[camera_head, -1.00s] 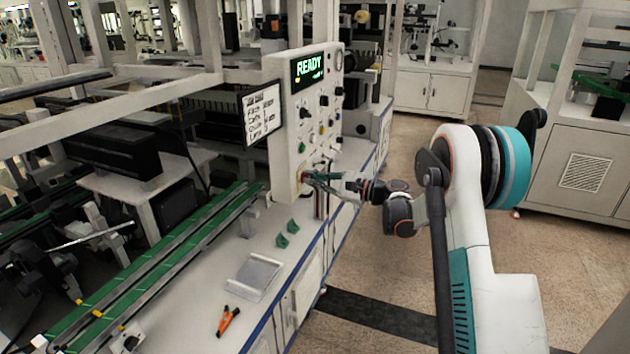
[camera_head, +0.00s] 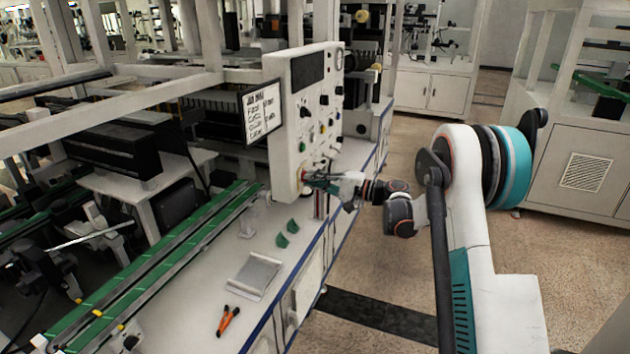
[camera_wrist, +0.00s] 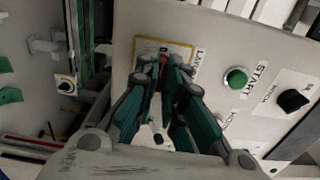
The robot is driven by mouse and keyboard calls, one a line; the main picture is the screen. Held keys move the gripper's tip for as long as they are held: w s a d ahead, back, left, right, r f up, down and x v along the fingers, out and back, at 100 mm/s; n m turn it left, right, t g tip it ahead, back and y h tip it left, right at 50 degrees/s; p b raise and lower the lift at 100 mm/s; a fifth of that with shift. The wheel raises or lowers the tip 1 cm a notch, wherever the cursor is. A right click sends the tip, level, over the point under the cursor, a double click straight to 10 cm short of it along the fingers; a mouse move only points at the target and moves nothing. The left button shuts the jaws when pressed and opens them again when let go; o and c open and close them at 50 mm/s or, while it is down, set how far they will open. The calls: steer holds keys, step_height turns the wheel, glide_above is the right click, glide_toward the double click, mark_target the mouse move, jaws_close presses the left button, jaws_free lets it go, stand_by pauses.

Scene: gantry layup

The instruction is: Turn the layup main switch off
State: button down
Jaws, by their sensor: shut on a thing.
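The layup control panel (camera_head: 302,75) is a grey-white upright box with knobs and buttons, and its display (camera_head: 307,68) is dark. My gripper (camera_head: 306,178) reaches the lower part of the panel face from the right. In the wrist view my gripper (camera_wrist: 163,64) has its green and grey fingers closed on a red switch handle, mostly hidden between the fingertips. The switch's yellow-edged plate (camera_wrist: 180,49) shows around the fingertips, with a partly covered label beside it. The exact angle of the handle cannot be told.
A green START button (camera_wrist: 236,78) and a black knob (camera_wrist: 292,100) sit to the right of the gripper in the wrist view. Open floor lies right of the bench.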

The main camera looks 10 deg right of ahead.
steer(key=shift+f+n, duration=0.1)
steer(key=shift+n, duration=0.2)
stand_by(0.4)
steer(key=c, duration=1.7)
jaws_free()
steer(key=v, duration=1.2)
